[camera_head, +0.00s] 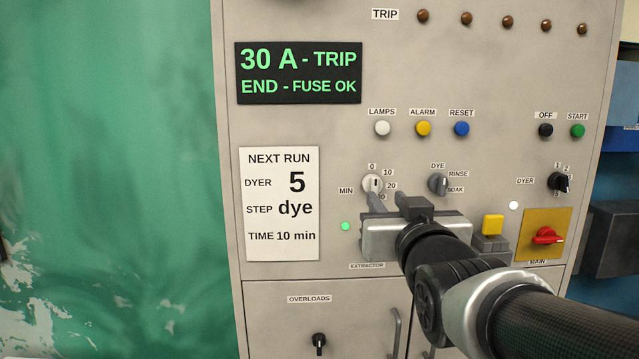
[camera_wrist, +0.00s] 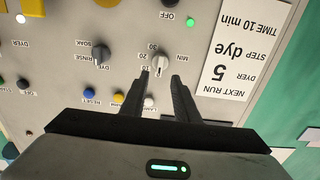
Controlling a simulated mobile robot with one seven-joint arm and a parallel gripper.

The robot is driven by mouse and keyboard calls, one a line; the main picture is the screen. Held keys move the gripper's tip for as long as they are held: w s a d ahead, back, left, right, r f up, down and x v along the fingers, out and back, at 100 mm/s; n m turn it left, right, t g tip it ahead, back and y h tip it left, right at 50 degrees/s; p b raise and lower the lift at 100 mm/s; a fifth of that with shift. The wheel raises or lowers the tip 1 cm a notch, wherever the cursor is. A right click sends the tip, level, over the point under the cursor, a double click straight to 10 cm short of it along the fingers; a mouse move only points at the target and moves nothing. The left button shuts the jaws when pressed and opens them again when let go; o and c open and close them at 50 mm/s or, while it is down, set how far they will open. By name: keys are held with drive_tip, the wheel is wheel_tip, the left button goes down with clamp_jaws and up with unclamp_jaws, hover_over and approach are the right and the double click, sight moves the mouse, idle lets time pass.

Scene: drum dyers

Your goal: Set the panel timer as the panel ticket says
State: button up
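The panel ticket (camera_head: 279,204) reads NEXT RUN, dyer 5, step dye, time 10 min; it shows upside down in the wrist view (camera_wrist: 238,50). My gripper (camera_head: 388,199) is at the panel just below the knob. In the wrist view the knob (camera_wrist: 159,62) lies between the open fingertips (camera_wrist: 162,75), with gaps; contact is not visible.
The step selector (camera_head: 438,184) (DYE, RINSE, SOAK) sits close right of my gripper. White, yellow and blue buttons (camera_head: 423,128) are above. A yellow button (camera_head: 492,225), the red main switch (camera_head: 547,236) and the dyer selector (camera_head: 558,182) are farther right. A black display (camera_head: 298,73) reads 30 A - TRIP.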

sight(375, 187)
drive_tip(key=w, duration=0.7)
drive_tip(key=shift+w, duration=0.25)
clamp_jaws()
